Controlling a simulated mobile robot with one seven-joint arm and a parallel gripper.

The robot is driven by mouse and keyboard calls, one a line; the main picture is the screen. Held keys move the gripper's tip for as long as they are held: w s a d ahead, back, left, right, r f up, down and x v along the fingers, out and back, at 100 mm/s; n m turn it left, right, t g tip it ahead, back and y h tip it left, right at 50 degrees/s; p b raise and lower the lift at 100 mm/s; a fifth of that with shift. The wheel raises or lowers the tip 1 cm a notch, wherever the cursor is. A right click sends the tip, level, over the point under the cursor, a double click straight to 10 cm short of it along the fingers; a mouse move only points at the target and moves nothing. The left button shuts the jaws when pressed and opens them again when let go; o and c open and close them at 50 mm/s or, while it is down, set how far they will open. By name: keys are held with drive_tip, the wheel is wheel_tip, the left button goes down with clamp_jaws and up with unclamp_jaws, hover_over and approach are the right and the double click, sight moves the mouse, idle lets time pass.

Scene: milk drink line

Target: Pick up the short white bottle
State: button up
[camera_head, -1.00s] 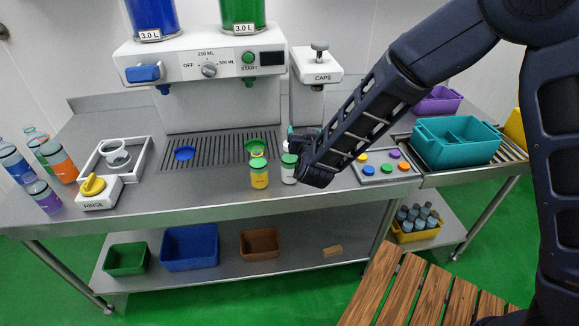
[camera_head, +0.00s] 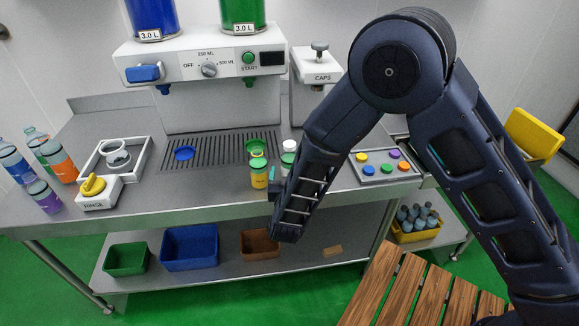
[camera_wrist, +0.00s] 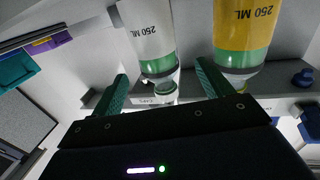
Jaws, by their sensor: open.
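The short white bottle (camera_wrist: 147,30), marked 250 ML with a green cap, shows in the wrist view in line with the gap between my fingers. I cannot tell how far it stands beyond the fingertips. In the head view only its green cap (camera_head: 288,158) shows clearly; my arm hides most of its body. My gripper (camera_wrist: 162,70) is open, with a teal finger on each side of the gap and nothing held. In the head view, my gripper (camera_head: 273,176) is mostly hidden at the counter's front, just in front of the bottles.
A yellow bottle (camera_head: 259,178) with a green cap stands close left of the white one; it is on the right in the wrist view (camera_wrist: 245,25). A small white-topped item (camera_head: 290,145) is just behind.

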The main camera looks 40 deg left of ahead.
sight(290, 160)
drive_tip(key=shift+x, duration=3.35)
drive_tip(key=shift+d, duration=0.15)
drive_tip(key=c, duration=1.3)
